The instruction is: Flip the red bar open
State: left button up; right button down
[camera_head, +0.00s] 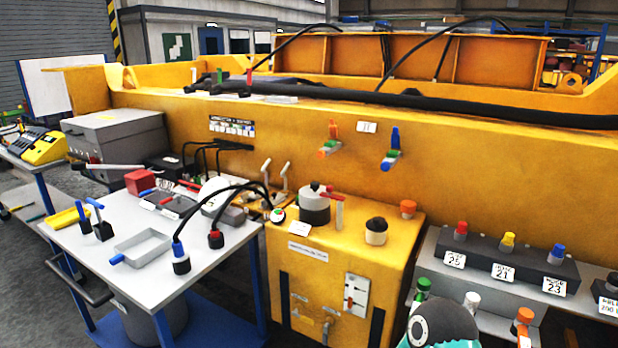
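Several red parts could be the red bar, and I cannot tell which one the task names. A small red lever (348,302) sits on the white plate on the cabinet's front. Another thin red bar (190,185) lies at the back of the work table, and a red handle (249,77) stands on the yellow casting. Neither of my grippers shows. A dark rounded part of mine with teal edges enters at the bottom right, clear of these red parts.
The grey table (215,284) holds a tray (141,247), a red block (139,181) and black cables (217,190). The large yellow casting (480,165) blocks the back. Colored knobs stand on the dark rail (483,247) at right. Open floor shows at lower left.

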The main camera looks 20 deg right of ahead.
aim_at(330, 188)
jog(key=z, duration=0.1)
jog(key=i, duration=0.85)
jog(key=z, duration=0.45)
